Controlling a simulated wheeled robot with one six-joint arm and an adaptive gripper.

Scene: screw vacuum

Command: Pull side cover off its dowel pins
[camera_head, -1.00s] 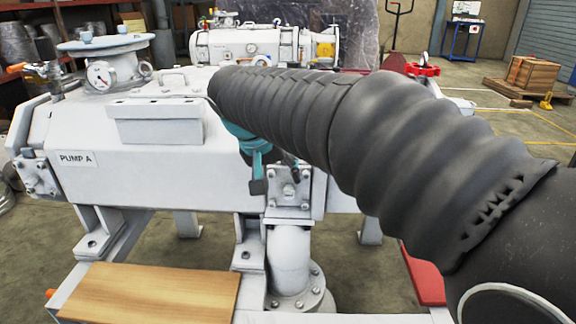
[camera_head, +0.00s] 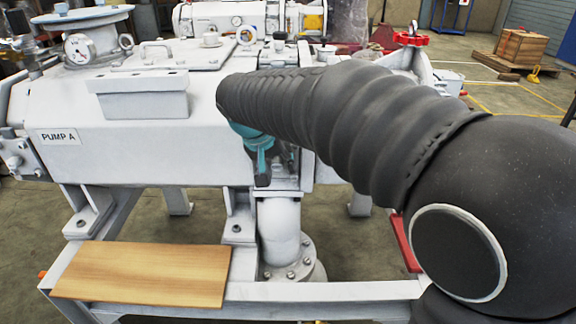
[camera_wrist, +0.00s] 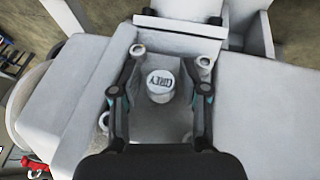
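My gripper (camera_wrist: 162,92) points down at a pale grey plate (camera_wrist: 165,120) with a round lettered boss (camera_wrist: 161,85) and corner bolts, which looks like the side cover. Its two fingers stand apart, one on either side of the boss, with a visible gap to it. Whether the fingers touch the plate's edges cannot be told. In the head view my gripper (camera_head: 262,165) is at the right end of the white housing marked PUMP A (camera_head: 180,150), above the bent pipe (camera_head: 280,232). The gripper and arm hide most of the cover there. The dowel pins cannot be made out.
A wooden board (camera_head: 145,273) lies on the white frame (camera_head: 330,290) at the lower left. A second machine (camera_head: 235,18) stands behind. A red hand wheel (camera_head: 411,38) is behind my arm.

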